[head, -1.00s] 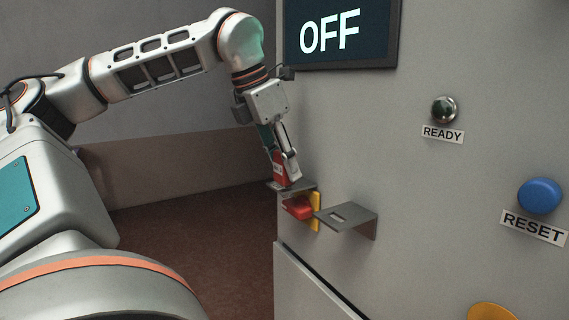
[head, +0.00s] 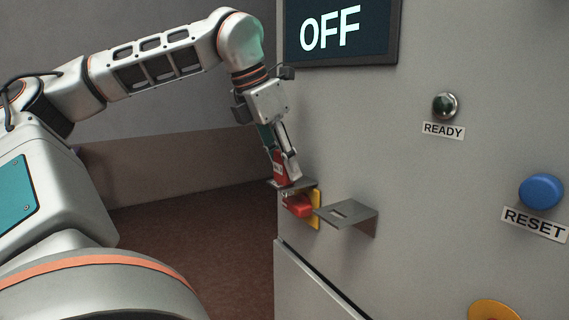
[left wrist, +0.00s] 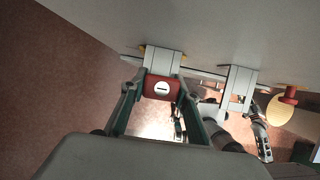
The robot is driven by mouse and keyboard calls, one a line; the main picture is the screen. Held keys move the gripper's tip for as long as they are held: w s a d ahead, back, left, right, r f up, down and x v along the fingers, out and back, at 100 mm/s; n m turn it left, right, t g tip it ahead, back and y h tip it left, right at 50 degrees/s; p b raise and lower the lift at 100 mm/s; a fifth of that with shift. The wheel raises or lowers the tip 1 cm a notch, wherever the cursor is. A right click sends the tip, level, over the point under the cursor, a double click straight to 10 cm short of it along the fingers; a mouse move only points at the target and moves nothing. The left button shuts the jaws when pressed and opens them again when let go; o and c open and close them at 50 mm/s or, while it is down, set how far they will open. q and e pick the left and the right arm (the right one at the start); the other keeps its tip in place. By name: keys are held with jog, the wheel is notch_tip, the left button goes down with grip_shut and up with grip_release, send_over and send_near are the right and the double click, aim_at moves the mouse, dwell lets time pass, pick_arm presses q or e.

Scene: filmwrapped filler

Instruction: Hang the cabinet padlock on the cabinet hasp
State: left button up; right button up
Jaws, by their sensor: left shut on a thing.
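My left gripper (head: 287,176) is shut on the red cabinet padlock (head: 280,171), holding it right at a small grey plate (head: 305,184) on the cabinet's left edge. The padlock also shows in the left wrist view (left wrist: 162,88), its red body with a round white label between the fingers. Its shackle is mostly hidden, and I cannot tell whether it passes through a hole. A second grey plate with a slot (head: 362,215) sticks out to the right. I cannot tell for certain which plate is the cabinet hasp.
Below the first plate, a red part (head: 297,206) sits against a yellow backing (head: 317,209). The cabinet face carries an OFF display (head: 340,30), a READY lamp (head: 445,105) and a blue RESET button (head: 541,191). Open floor (head: 200,235) lies left of the cabinet.

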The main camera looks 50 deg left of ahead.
pick_arm(q)
jog(key=o, duration=1.3)
jog(key=v, duration=1.2)
